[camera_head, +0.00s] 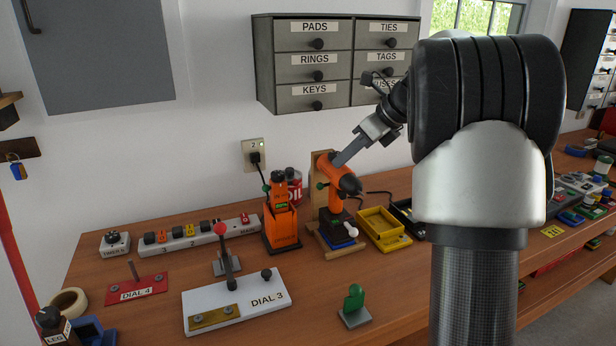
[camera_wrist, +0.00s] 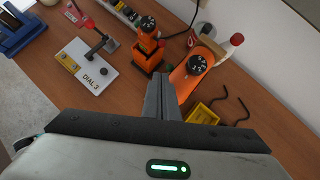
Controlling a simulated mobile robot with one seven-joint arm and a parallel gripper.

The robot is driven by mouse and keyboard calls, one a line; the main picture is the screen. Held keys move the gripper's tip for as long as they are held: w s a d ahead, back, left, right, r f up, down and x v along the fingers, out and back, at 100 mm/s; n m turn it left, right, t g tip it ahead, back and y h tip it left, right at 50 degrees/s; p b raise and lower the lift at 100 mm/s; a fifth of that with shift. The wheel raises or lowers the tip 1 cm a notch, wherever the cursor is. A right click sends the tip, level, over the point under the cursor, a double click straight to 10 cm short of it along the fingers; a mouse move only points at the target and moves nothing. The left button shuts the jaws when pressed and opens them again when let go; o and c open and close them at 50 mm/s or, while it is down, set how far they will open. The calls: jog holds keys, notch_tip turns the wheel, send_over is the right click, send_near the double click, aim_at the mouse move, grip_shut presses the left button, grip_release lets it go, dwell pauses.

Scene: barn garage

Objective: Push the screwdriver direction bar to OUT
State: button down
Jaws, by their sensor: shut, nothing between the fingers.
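An orange power screwdriver (camera_head: 333,172) with a dark chuck and dark grip stands in a wooden holder on the bench. A small green part (camera_head: 321,186) shows on its left side; I cannot tell if this is the direction bar, and no OUT marking is readable. In the wrist view the orange body (camera_wrist: 186,78) lies just right of my fingers. My gripper (camera_head: 338,162) is shut and empty, its tips at the top rear of the screwdriver body. It also shows in the wrist view (camera_wrist: 158,78). I cannot tell whether the tips touch the body.
A second orange tool (camera_head: 281,222) stands left of the screwdriver, with a red can (camera_head: 294,187) behind. A yellow tray (camera_head: 382,228) is close on the right. The white DIAL 3 board (camera_head: 238,302) with its lever is in front left. Drawers (camera_head: 335,62) hang above.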

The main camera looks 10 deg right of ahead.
jog(key=shift+s, duration=0.1)
jog(key=shift+a, duration=0.1)
jog(key=w+a+r+x, duration=0.1)
jog(key=x, duration=1.2)
jog(key=shift+w+a+r+b, duration=0.2)
jog(key=shift+r+b, duration=0.1)
jog(key=shift+b, duration=0.15)
